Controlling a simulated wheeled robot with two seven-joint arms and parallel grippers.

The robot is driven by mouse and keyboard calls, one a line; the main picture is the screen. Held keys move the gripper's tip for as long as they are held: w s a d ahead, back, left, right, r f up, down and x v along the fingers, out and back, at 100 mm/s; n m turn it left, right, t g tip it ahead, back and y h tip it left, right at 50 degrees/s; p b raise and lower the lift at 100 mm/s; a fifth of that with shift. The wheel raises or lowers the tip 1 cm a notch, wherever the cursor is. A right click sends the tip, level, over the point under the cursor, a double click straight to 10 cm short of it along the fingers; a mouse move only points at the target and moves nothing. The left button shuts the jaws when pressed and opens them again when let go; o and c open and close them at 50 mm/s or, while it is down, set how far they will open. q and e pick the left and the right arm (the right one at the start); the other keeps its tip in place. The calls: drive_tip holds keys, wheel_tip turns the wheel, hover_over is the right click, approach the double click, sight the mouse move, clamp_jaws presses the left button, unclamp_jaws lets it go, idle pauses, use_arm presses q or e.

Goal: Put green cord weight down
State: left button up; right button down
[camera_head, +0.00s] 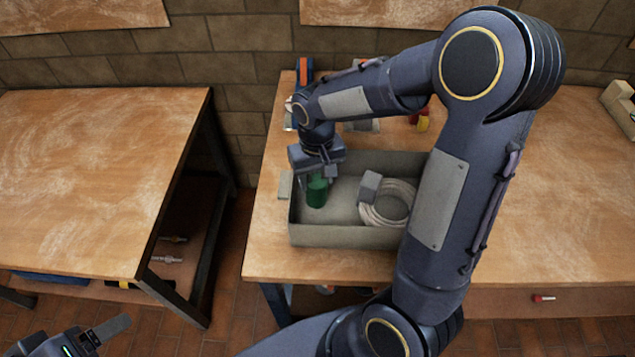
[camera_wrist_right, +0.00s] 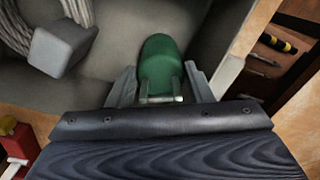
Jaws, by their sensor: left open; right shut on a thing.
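The green cord weight (camera_head: 317,191) is in the left part of a grey tray (camera_head: 345,237) on the right-hand table. My right gripper (camera_head: 317,174) reaches down over the tray and is shut on the weight. In the right wrist view the green weight (camera_wrist_right: 161,66) lies between the two fingers of the right gripper (camera_wrist_right: 160,88). I cannot tell whether its lower end touches the tray floor. My left gripper (camera_head: 104,333) is open and empty at the bottom left, over the floor, away from the tray.
A coiled pale cord (camera_head: 386,207) with a grey block (camera_head: 369,185) lies in the right part of the tray. A red and yellow item (camera_head: 422,120) stands behind it. The left table (camera_head: 90,170) has a bare top, and a gap separates the tables.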

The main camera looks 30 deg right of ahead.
sight(318, 182)
drive_tip(key=shift+f, duration=1.25)
drive_tip(key=shift+f, duration=0.1)
drive_tip(key=c, duration=0.7)
unclamp_jaws()
drive_tip(key=shift+s, duration=0.1)
wheel_tip(318, 182, up, 12)
drive_tip(key=s+a+t+y, duration=0.1)
drive_tip(key=s+t+y, duration=0.1)
drive_tip(key=s, duration=0.6)
drive_tip(key=s+a+r+t+y, duration=0.1)
drive_tip(key=s+a+t, duration=0.1)
drive_tip(key=s, duration=0.7)
drive_tip(key=shift+s+a+r+t+y, duration=0.2)
drive_tip(key=shift+a+t+y, duration=0.15)
drive_tip(key=shift+t, duration=0.45)
